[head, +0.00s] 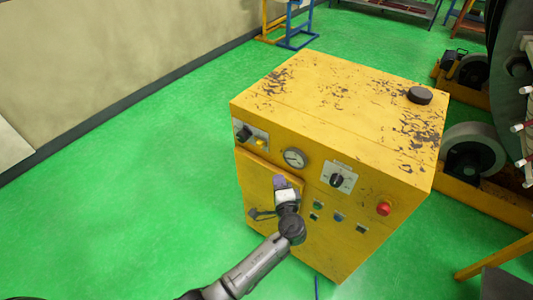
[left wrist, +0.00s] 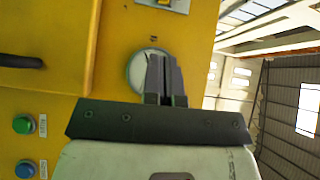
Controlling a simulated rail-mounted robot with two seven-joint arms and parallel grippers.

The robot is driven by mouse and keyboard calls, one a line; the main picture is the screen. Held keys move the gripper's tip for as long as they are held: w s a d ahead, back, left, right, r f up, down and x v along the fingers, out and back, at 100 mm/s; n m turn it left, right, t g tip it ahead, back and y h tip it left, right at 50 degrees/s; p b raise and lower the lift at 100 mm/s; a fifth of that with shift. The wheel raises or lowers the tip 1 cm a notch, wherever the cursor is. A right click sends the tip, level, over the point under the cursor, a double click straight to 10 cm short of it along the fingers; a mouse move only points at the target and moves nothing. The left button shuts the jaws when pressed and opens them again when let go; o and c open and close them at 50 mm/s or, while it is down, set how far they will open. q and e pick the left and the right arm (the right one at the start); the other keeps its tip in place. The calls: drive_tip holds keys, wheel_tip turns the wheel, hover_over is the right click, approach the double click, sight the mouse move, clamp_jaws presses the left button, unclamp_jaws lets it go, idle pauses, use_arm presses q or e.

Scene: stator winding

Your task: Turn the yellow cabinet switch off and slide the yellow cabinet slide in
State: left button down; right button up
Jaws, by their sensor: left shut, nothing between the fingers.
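The yellow cabinet (head: 335,95) stands on the green floor with worn paint on its top. A black rotary switch (head: 337,181) on a pale plate sits on its front face, right of a round gauge (head: 294,158). A black knob (head: 243,134) on another plate is at the front's left end. A raised yellow panel (head: 262,180), which may be the slide, bears a dark handle (head: 262,214); the handle also shows in the left wrist view (left wrist: 20,62). My left gripper (head: 279,182) is shut and empty before the panel; its fingers (left wrist: 165,80) partly cover the gauge (left wrist: 140,70).
A red button (head: 384,208), a green button (head: 318,205) and a blue button (head: 339,217) are on the cabinet front. A black cap (head: 420,95) is on top. Wheeled machinery (head: 472,150) stands close on the right. Green floor (head: 150,180) is clear on the left.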

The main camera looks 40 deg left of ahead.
use_arm(q)
drive_tip(key=shift+w+d+m, duration=0.1)
drive_tip(key=shift+w+m, duration=0.1)
drive_tip(key=shift+m, duration=0.2)
approach(263, 145)
drive_tip(key=w, duration=0.4)
drive_tip(key=a, duration=0.4)
drive_tip(key=shift+a, duration=0.5)
